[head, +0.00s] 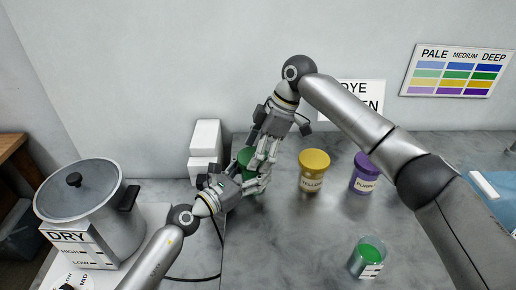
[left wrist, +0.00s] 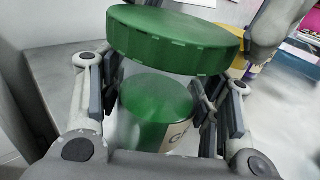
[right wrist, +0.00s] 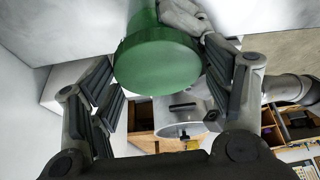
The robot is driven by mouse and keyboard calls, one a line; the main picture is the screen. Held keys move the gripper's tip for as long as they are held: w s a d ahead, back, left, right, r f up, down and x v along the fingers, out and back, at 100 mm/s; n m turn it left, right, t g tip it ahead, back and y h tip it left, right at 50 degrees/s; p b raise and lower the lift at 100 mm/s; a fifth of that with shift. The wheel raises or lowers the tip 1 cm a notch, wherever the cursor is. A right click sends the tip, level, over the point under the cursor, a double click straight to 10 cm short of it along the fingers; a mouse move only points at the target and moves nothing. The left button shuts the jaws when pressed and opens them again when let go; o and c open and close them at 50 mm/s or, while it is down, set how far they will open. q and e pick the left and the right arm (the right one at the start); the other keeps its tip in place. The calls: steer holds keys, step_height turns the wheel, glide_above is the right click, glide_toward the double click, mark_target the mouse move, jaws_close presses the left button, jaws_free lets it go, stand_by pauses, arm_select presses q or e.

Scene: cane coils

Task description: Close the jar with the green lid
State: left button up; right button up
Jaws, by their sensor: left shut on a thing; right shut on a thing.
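The green jar (left wrist: 150,130) stands on the grey table, its label partly visible. My left gripper (head: 262,182) is shut on it from the side, with fingers on both sides in the left wrist view. The round green lid (left wrist: 175,42) is held above the jar, with a gap between them in the left wrist view. My right gripper (head: 266,158) is shut on the lid from above. The lid also fills the space between the right fingers in the right wrist view (right wrist: 158,65). In the head view the grippers hide much of both.
A yellow jar (head: 313,168) and a purple jar (head: 364,176) stand to the right. A clear glass with green contents (head: 368,257) is at the front right. A large steel pot (head: 85,205) is at left, white blocks (head: 205,140) at the back. The front middle table is clear.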

steer(key=shift+o, duration=0.2)
steer(key=shift+f, duration=0.65)
steer(key=shift+s+f, duration=0.1)
steer(key=shift+f, duration=0.1)
steer(key=shift+c, duration=0.6)
steer(key=shift+f, duration=0.1)
steer(key=shift+r, duration=0.35)
steer(key=shift+r, duration=0.35)
stand_by(0.6)
steer(key=shift+f, duration=0.35)
steer(key=shift+d+f, duration=0.1)
steer(key=shift+f, duration=0.55)
stand_by(0.6)
steer(key=shift+r, duration=0.2)
